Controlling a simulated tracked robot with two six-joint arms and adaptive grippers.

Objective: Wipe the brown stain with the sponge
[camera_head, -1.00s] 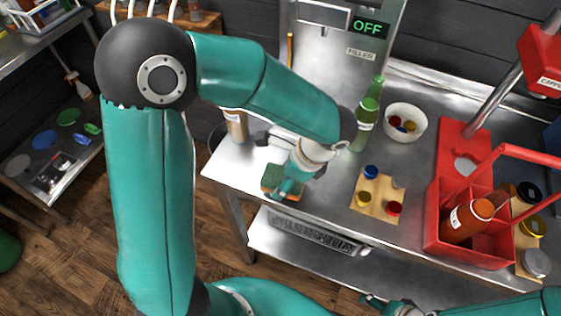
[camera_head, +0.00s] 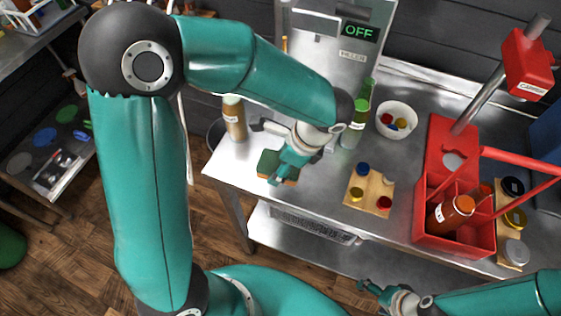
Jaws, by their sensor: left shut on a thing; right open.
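The sponge (camera_head: 266,160), green with a brown-orange face, is in my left gripper (camera_head: 283,171) near the left front part of the steel table (camera_head: 226,164). My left gripper is shut on it. I cannot tell whether the sponge touches the table top. I see no brown stain on the visible steel; the arm, gripper and sponge cover part of the table. My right gripper (camera_head: 373,289) is open and empty, low in the picture in front of the table.
A brown bottle (camera_head: 234,118) stands behind and left of the sponge, green bottles (camera_head: 358,122) behind and right. A white bowl (camera_head: 396,106), a wooden board with caps (camera_head: 370,188) and a red crate (camera_head: 453,246) with a bottle are further right.

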